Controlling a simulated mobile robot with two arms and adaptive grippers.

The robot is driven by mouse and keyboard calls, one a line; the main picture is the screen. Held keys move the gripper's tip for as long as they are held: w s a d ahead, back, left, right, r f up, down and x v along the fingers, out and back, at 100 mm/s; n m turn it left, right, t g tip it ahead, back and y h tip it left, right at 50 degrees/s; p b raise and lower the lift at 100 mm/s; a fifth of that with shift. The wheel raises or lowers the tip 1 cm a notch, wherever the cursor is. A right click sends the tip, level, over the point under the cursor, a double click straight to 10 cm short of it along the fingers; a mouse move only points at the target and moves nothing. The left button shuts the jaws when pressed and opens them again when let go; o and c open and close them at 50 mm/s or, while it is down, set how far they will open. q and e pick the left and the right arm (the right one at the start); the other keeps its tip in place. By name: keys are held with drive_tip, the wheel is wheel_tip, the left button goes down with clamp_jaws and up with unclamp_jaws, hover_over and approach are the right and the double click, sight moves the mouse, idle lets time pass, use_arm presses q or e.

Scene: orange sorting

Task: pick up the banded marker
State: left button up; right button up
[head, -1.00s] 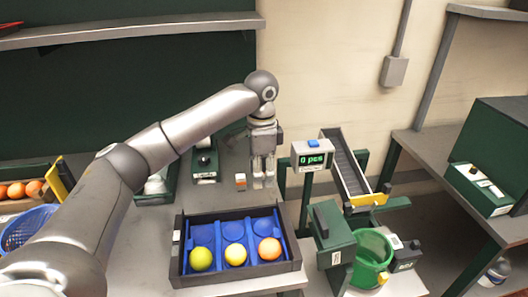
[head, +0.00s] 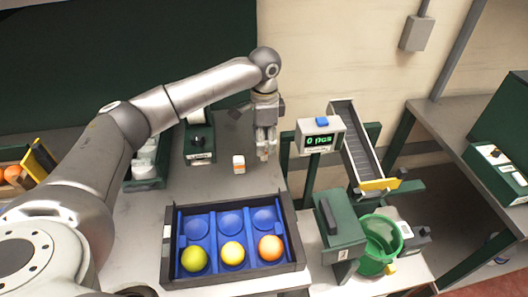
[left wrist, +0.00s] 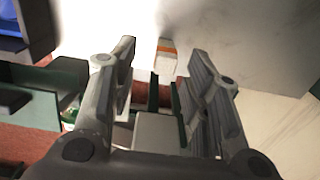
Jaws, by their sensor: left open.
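The banded marker (head: 238,164) is a small white block with an orange band. It stands on the grey table behind the blue-lined tray. My left gripper (head: 266,152) points down just to the right of the marker, apart from it, with nothing in its fingers. In the left wrist view the open left gripper (left wrist: 162,54) has its fingers spread, and the marker (left wrist: 165,60) shows beyond and between the fingertips. My right gripper is not in view.
A black-framed tray (head: 168,240) with blue cups holds a yellow-green, a yellow and an orange fruit in front. A counter display (head: 320,138) reading 0 pcs, a chute (head: 355,140) and a green bucket (head: 380,262) stand at the right. A green device (head: 199,145) stands left of the marker.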

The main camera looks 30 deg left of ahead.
sight(264, 159)
use_arm(q)
drive_tip(key=shift+w+a+f+p, duration=0.15)
drive_tip(key=shift+f+p, duration=0.3)
drive_tip(key=shift+f, duration=1.85)
clamp_jaws()
